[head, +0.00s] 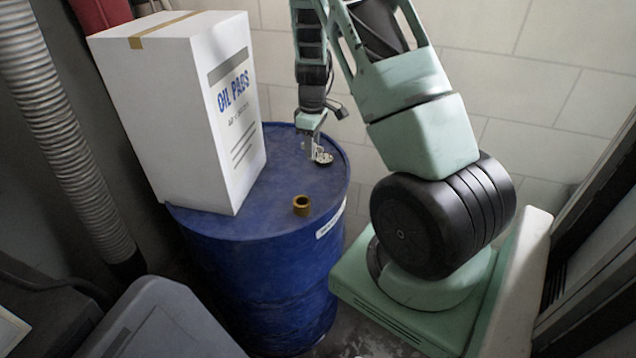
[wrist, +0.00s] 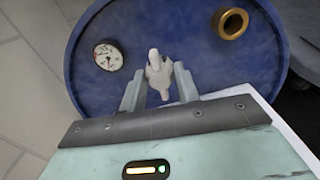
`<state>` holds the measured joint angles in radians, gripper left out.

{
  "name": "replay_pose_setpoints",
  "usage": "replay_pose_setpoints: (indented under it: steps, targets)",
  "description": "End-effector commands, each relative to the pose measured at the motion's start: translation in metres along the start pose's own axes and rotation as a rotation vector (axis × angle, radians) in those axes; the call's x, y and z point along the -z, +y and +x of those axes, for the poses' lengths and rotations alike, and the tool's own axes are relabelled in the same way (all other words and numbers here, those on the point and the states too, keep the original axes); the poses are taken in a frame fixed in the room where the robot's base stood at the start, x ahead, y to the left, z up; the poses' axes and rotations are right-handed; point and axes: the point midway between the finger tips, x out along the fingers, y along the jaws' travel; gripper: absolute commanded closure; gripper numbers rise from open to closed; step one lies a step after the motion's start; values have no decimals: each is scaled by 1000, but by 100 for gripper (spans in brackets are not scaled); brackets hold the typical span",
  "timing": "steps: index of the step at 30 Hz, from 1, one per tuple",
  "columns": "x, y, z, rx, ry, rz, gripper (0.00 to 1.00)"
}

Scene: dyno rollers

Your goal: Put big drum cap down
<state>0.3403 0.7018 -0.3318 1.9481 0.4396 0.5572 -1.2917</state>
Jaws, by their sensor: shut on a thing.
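My gripper (wrist: 158,84) is shut on a pale grey piece with stubby lugs, which I take to be the big drum cap (wrist: 158,70). The fingers grip it from both sides, over the blue drum top (wrist: 195,60). I cannot tell whether the cap touches the drum. In the head view my gripper (head: 310,143) points down over the far right part of the drum top (head: 265,205); the cap there is too small to make out clearly. A brass ring-shaped fitting (wrist: 230,23) stands on the drum, apart from my gripper; it also shows in the head view (head: 301,205).
A round dial gauge (wrist: 108,57) lies on the drum close beside my gripper. A tall white oil pads box (head: 165,120) covers the drum's left side. A wall (head: 490,50) stands behind. A ribbed hose (head: 55,140) hangs at left. The drum's front top is mostly clear.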

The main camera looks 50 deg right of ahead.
Motion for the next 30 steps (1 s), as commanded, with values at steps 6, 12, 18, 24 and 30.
replay_pose_setpoints:
  steps: [6,12,18,24,30]
  targets:
    - [-6,31,-6,-3,-16,-12,96]
    - [-8,32,27,-1,-17,-12,96]
    - [-8,32,47,-3,-16,-13,96]
    - [-8,32,75,-2,-16,-13,96]
    - [-8,32,85,-4,-14,-14,96]
